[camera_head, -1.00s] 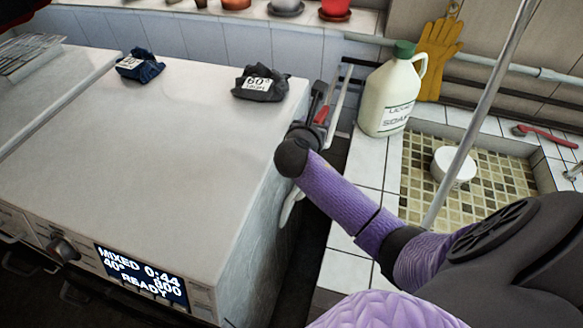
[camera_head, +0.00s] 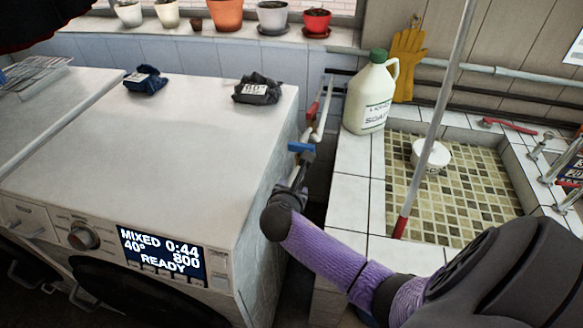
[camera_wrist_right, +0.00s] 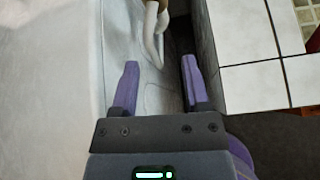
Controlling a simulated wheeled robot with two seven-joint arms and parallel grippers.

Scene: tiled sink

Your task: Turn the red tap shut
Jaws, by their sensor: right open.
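The red tap lever (camera_head: 313,111) is on a pipe at the wall, in the gap between the washing machine and the tiled sink. It stands steeply, roughly along the pale pipe. A blue lever (camera_head: 300,147) lies crosswise lower and nearer in the same gap. My right gripper (camera_head: 306,158) is just in front of and below the blue lever, apart from the red one; contact with the blue one cannot be told. In the right wrist view the gripper (camera_wrist_right: 159,66) is open and empty, pointing into the gap. Neither lever shows there. My left gripper is out of view.
The washing machine (camera_head: 180,130) borders the gap on the left, the tiled sink edge (camera_head: 357,190) on the right. A white hose (camera_wrist_right: 152,35) hangs ahead of the fingers. A soap jug (camera_head: 368,100) stands on the sink's rim. A pole (camera_head: 434,120) leans in the basin.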

